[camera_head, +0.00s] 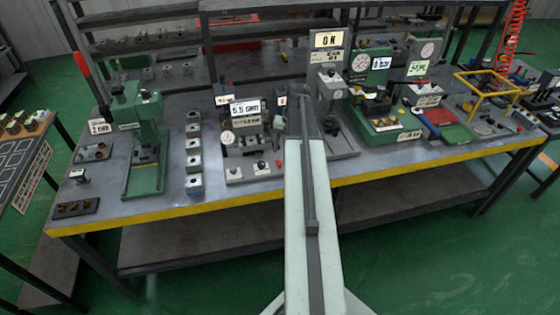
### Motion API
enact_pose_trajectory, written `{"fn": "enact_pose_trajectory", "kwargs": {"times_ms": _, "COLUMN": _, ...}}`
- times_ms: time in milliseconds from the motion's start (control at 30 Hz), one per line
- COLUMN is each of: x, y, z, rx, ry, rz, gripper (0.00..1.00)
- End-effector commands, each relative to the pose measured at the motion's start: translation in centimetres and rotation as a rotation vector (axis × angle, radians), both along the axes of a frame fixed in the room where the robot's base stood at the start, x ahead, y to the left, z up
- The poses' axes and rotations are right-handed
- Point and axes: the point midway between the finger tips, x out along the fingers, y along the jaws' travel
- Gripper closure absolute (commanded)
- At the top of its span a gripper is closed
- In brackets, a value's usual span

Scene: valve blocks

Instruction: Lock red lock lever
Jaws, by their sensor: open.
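I cannot tell for sure which red part is the red lock lever. A small red lever-like part (415,84) shows at the grey gauge fixture on the right of the bench. A larger red grip (81,64) tops the long black lever of the green press (146,125) at the left. A red knob (279,164) sits low by the grey fixture left of my arm. My pale green and dark arm parts rise through the middle of the view. I cannot make out my gripper's fingers, and no part is visibly held.
The grey workbench (110,200) has a yellow front edge. A row of small blocks (194,160) stands left. Green floor lies in front.

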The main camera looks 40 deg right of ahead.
Motion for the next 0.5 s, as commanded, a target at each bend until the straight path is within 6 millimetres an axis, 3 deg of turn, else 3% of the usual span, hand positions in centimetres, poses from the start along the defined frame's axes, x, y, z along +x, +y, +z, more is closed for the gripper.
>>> {"fn": "enact_pose_trajectory", "kwargs": {"times_ms": 267, "x": -0.1, "y": -0.1, "z": -1.1, "rx": -0.001, "ry": 0.001, "rz": -0.004, "gripper": 0.59}}
{"fn": "enact_pose_trajectory", "kwargs": {"times_ms": 500, "x": 0.4, "y": 0.4, "z": -5.1, "rx": -0.001, "ry": 0.000, "rz": -0.003, "gripper": 0.59}}
